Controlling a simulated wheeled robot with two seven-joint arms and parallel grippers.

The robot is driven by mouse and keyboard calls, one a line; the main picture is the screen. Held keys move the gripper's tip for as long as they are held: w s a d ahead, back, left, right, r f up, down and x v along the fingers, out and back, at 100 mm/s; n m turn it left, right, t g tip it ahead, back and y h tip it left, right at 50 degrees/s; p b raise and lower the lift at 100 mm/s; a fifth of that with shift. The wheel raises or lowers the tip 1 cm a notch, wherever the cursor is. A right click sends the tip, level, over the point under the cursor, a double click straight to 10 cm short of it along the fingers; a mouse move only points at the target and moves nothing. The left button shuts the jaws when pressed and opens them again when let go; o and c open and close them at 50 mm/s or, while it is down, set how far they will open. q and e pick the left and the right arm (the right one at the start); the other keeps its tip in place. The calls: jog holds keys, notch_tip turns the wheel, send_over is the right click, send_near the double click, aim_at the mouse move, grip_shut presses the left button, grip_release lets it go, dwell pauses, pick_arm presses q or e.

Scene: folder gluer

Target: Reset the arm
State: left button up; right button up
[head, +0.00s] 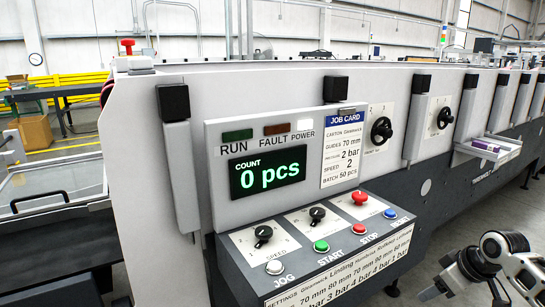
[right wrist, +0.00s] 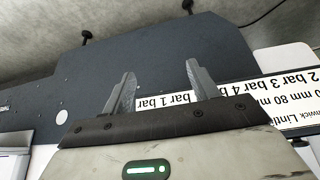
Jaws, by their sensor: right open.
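My right arm (head: 505,268) reaches in at the lower right corner of the head view. Its gripper (head: 436,289) is to the right of the control panel, apart from it. In the right wrist view the gripper's two fingers (right wrist: 160,84) stand apart with nothing between them. Beyond them are the machine's dark side and a white settings label (right wrist: 270,98) that appears upside down. My left gripper is not in view.
The control panel (head: 234,258) juts out with knobs, buttons and a red stop knob (head: 360,198). The count display (head: 266,174) reads 0 pcs. A ledge with purple cartons (head: 490,146) sits farther along the machine. Grey floor (head: 470,215) lies open at right.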

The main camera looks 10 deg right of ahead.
jog(key=w+d+r+t+h, duration=0.6)
jog(key=w+d+r, duration=0.1)
jog(key=d+r, duration=0.15)
notch_tip(320, 180, up, 7)
jog(key=w+n+t+h, duration=0.1)
jog(key=w+n+t, duration=0.15)
jog(key=t, duration=0.25)
jog(key=s+a+f+g+y, duration=0.2)
jog(key=s+a+f, duration=0.2)
jog(key=a+f, duration=0.6)
jog(key=s+a+f+g+y, duration=0.1)
jog(key=s+a+f+y, duration=0.3)
jog(key=a+f, duration=0.6)
jog(key=s+a+f+m+g+y, duration=0.1)
jog(key=s+a+f+m, duration=0.1)
jog(key=s+a+f, duration=0.3)
jog(key=s+a+f+m+g+y, duration=0.1)
jog(key=s+a+f, duration=0.4)
jog(key=s+a, duration=0.9)
jog(key=shift+s+a+f+m+g, duration=0.2)
jog(key=shift+s+f+m+g, duration=0.1)
jog(key=shift+m+g, duration=0.25)
